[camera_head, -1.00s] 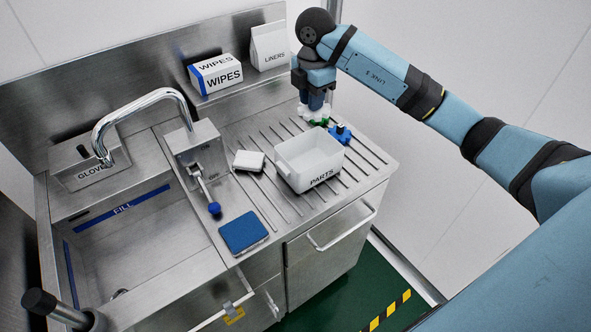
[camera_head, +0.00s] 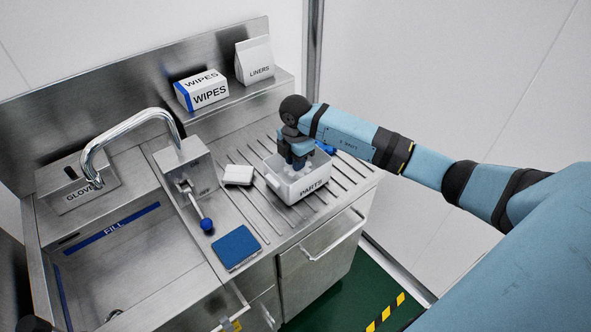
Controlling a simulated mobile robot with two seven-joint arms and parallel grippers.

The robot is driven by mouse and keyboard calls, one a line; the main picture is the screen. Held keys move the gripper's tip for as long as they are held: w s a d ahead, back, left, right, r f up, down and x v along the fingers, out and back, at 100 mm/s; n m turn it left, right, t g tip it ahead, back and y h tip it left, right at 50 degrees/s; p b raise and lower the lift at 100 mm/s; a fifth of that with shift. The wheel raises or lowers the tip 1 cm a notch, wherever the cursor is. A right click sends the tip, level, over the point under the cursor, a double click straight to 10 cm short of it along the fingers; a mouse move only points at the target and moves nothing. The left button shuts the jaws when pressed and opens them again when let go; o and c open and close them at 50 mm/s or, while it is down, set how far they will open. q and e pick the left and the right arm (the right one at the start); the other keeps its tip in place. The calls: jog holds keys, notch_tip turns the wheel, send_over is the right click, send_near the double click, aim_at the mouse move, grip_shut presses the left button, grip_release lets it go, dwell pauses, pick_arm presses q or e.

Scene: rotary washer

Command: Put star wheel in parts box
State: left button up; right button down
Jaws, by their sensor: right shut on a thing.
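The white parts box (camera_head: 297,188), marked PARTS, stands on the ribbed drainboard. My right gripper (camera_head: 298,164) points down over the box, with its fingertips at or just inside the opening. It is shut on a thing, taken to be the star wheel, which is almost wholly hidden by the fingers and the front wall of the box. I cannot tell whether it touches the box floor. My left gripper is not in view.
A white block (camera_head: 238,175) and a blue pad (camera_head: 236,247) lie to the left. The sink, tap (camera_head: 130,122) and blue-knobbed lever (camera_head: 207,224) are further left. A wipes box (camera_head: 203,92) stands on the shelf.

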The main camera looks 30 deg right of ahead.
notch_tip(320, 180, down, 4)
jog(key=shift+f, duration=0.1)
jog(key=shift+f, duration=0.15)
jog(key=c, duration=1)
grip_release()
jog(key=shift+r, duration=0.25)
notch_tip(320, 180, up, 12)
jog(key=shift+f+b, duration=0.1)
jog(key=shift+b, duration=0.2)
jog(key=shift+a, duration=0.15)
